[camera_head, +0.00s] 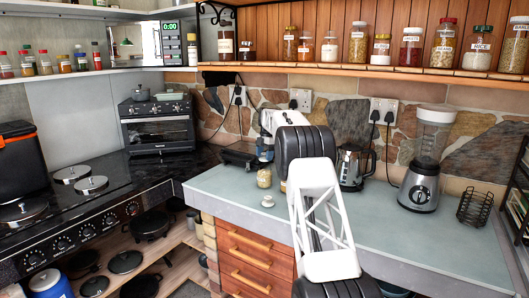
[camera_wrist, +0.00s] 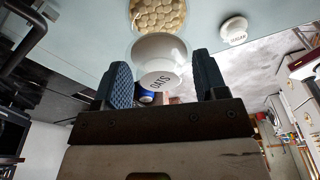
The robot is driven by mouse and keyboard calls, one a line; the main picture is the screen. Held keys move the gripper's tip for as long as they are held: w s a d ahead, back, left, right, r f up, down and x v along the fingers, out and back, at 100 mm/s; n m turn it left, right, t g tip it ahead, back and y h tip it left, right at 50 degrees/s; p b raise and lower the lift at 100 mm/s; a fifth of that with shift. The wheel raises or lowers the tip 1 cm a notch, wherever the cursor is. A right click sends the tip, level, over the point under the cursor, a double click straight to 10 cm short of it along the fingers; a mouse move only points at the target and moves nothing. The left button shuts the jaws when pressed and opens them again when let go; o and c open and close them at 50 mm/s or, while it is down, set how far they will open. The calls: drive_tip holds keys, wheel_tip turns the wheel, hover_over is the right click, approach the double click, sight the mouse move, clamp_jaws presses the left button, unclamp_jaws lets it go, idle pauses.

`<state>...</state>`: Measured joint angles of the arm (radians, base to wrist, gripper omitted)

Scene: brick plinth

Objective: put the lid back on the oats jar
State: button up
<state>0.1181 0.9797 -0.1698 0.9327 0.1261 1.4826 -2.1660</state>
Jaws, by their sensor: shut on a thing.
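A white round lid marked OATS (camera_wrist: 160,70) shows between the fingers of my gripper (camera_wrist: 163,82) in the wrist view. My gripper is shut on this lid, though the contact at the fingertips is not clear. A glass jar (camera_wrist: 158,14) of pale beige pieces is just beyond the lid, at the top edge of the wrist view; its label is out of sight. In the head view a small jar (camera_head: 264,179) stands on the counter left of my arm. My arm hides most of my gripper there.
A second white lid, marked SUGAR (camera_wrist: 233,30), lies on the pale counter (camera_head: 400,225); a small white lid (camera_head: 268,201) shows near the counter's front edge. A kettle (camera_head: 352,168), a blender (camera_head: 420,180) and a wire basket (camera_head: 474,208) stand right. The front middle is clear.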

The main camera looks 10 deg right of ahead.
drive_tip(key=shift+f, duration=1.35)
drive_tip(key=shift+f, duration=0.2)
idle(1.7)
drive_tip(key=o, duration=1)
drive_tip(key=shift+o, duration=0.5)
drive_tip(key=shift+r, duration=0.15)
drive_tip(key=shift+r, duration=3.35)
clamp_jaws()
